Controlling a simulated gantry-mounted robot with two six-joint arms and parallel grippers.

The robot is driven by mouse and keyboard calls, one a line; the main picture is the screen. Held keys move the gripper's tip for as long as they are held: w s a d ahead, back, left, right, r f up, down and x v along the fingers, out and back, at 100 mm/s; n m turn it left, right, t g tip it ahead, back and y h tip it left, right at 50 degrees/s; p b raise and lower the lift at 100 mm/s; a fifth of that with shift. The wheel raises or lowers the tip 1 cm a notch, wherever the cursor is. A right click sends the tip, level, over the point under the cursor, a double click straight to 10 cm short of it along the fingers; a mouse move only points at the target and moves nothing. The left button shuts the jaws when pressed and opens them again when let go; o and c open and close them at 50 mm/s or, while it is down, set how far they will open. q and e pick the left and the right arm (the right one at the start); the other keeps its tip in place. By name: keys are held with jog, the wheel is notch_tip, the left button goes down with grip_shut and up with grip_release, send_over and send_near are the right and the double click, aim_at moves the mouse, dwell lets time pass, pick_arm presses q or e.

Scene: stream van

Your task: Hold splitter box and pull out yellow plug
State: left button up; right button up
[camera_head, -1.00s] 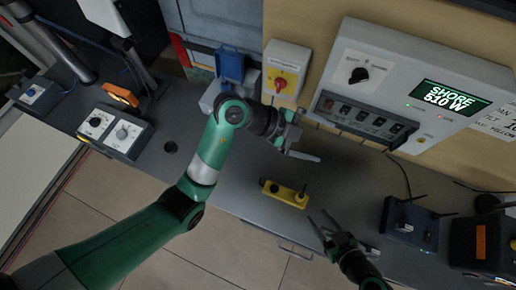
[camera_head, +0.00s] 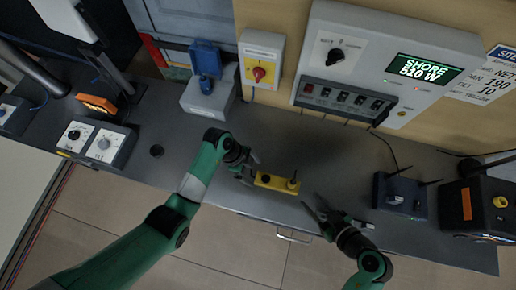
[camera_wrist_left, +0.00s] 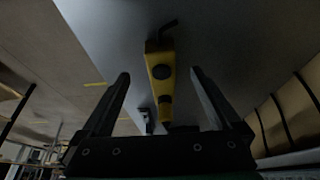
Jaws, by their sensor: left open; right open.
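A yellow box (camera_head: 277,183) with dark round parts lies on the grey counter; I take it to be the splitter box. A short dark stalk stands at its right end. In the left wrist view the box (camera_wrist_left: 160,68) appears between my fingers, with a narrower yellow piece (camera_wrist_left: 165,107) at its near end, perhaps the yellow plug. My left gripper (camera_head: 249,170) is open at the box's left end; contact cannot be told. My right gripper (camera_head: 311,201) is open and empty, just right of and below the box, near the counter's front edge.
The counter (camera_head: 330,150) is clear behind the box. A dark blue device with antennas (camera_head: 400,196) and a dark case (camera_head: 477,212) stand at right. A grey control panel (camera_head: 385,70) and a red-yellow switch (camera_head: 261,73) are at the back. A drawer handle (camera_head: 293,236) is in front.

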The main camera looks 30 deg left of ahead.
aim_at(260, 178)
pick_arm(q)
jog(key=x, duration=0.7)
jog(key=shift+d+f, duration=0.15)
jog(key=shift+f, duration=0.2)
